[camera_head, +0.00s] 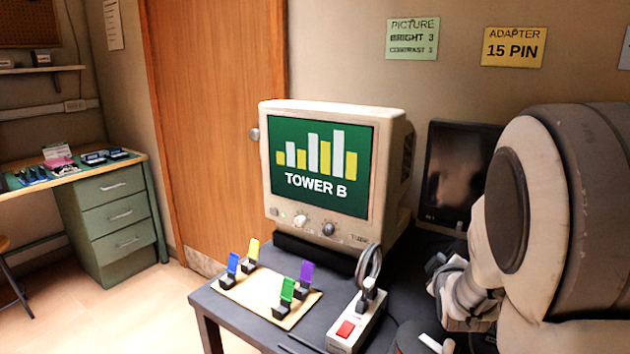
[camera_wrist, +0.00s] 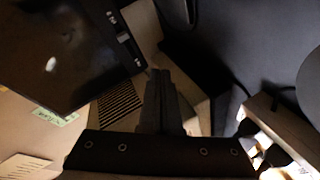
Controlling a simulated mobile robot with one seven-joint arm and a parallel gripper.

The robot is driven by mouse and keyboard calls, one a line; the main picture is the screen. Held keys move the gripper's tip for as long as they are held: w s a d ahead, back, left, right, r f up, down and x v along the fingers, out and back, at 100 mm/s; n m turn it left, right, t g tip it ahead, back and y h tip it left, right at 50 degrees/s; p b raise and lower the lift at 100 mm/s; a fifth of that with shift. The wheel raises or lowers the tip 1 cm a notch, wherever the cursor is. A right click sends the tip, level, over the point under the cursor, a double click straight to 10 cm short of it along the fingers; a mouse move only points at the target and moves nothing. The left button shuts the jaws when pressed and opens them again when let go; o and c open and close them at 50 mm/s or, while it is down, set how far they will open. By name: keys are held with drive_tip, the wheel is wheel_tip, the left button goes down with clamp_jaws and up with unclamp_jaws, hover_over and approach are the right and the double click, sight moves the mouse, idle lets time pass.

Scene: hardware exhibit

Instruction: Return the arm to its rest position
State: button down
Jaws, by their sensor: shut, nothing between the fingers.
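My gripper (camera_wrist: 160,76) shows in the wrist view with its two fingers together and nothing between them. My arm (camera_head: 545,220) fills the right side of the head view, bent close to the camera. Its far end is low at the right, over or beside the dark table, and the fingertips cannot be made out there. In the wrist view a dark flat screen (camera_wrist: 65,50) lies upper left of the fingers. Whether the fingers touch anything is not clear.
A CRT monitor (camera_head: 322,165) reading "TOWER B" stands on the dark table (camera_head: 232,318). Before it are a board (camera_head: 258,293) with several coloured switches and a power strip (camera_head: 350,325) with a red switch. A dark screen (camera_head: 455,170) stands behind my arm.

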drive_tip(key=s+a+r+m+g+y, duration=0.1)
drive_tip(key=s+a+m+g, duration=0.25)
drive_tip(key=s, duration=0.55)
drive_tip(key=s+a+r+m+g+y, duration=0.2)
drive_tip(key=s+a, duration=0.3)
drive_tip(key=s, duration=0.5)
drive_tip(key=s+a+r+m+g+y, duration=0.1)
drive_tip(key=s+a+m+g, duration=0.2)
drive_tip(key=s, duration=0.6)
wheel_tip(320, 180, up, 18)
drive_tip(key=a+p, duration=0.1)
drive_tip(key=p, duration=1.7)
drive_tip(key=shift+s+a+r, duration=0.2)
drive_tip(key=shift+s+a, duration=0.05)
drive_tip(key=shift+s, duration=0.15)
drive_tip(key=shift+d, duration=0.1)
